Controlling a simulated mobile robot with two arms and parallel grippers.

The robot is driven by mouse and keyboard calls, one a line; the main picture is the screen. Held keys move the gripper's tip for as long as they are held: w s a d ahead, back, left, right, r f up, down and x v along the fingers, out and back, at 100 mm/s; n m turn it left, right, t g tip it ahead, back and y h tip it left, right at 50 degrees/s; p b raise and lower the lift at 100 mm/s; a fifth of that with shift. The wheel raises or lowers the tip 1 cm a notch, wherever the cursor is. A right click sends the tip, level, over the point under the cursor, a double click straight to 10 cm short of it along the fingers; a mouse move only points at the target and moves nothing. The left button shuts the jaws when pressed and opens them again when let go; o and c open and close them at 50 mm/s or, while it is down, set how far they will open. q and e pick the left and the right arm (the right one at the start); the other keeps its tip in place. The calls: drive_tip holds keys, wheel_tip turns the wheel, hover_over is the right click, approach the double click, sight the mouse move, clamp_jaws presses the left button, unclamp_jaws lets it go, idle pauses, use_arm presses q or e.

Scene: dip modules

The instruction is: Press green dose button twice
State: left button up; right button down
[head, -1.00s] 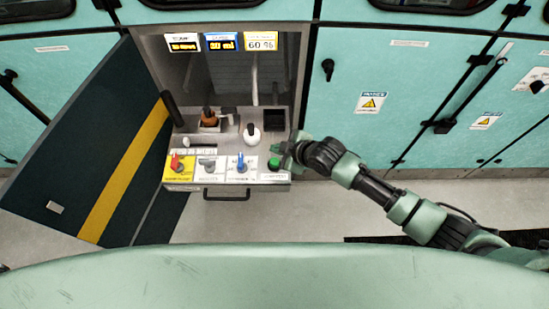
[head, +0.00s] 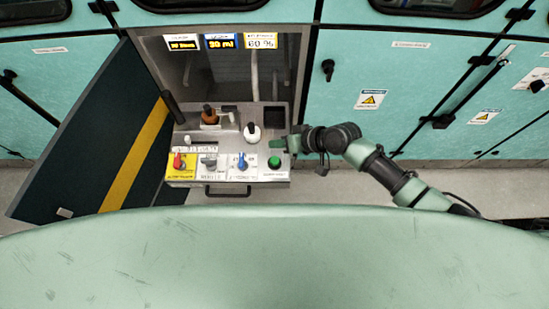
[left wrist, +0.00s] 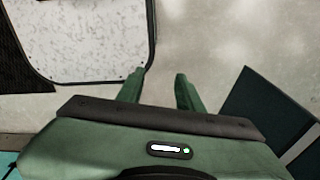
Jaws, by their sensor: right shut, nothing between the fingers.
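The green dose button (head: 274,162) is a round green cap at the right end of the panel's front row, and it shows clear in the head view. My right gripper (head: 277,144) is shut and empty. It appears just behind the button in the picture, with its fingertips pointing left; I cannot tell its height above the panel. In the left wrist view my left gripper (left wrist: 157,85) is open, with nothing between its two green fingers, above the pale floor. The left gripper does not show in the head view.
The control panel (head: 228,175) also carries a red knob (head: 178,162), a blue knob (head: 241,162), a brown bottle (head: 209,116) and a white bottle (head: 252,132). Displays (head: 221,41) hang above. An open dark door (head: 85,150) stands at left.

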drive_tip(key=b, duration=0.7)
hover_over(277, 161)
wheel_tip(277, 161, down, 8)
drive_tip(key=shift+r, duration=0.15)
drive_tip(key=shift+f, duration=0.45)
drive_tip(key=shift+d, duration=0.1)
idle(0.3)
idle(0.6)
drive_tip(key=shift+f+b, duration=0.4)
drive_tip(key=shift+b, duration=0.1)
drive_tip(key=shift+f+b, duration=0.6)
drive_tip(key=shift+f, duration=0.05)
idle(0.5)
drive_tip(key=shift+r, duration=0.15)
idle(0.3)
drive_tip(key=shift+r+p, duration=0.9)
drive_tip(key=shift+p, duration=0.05)
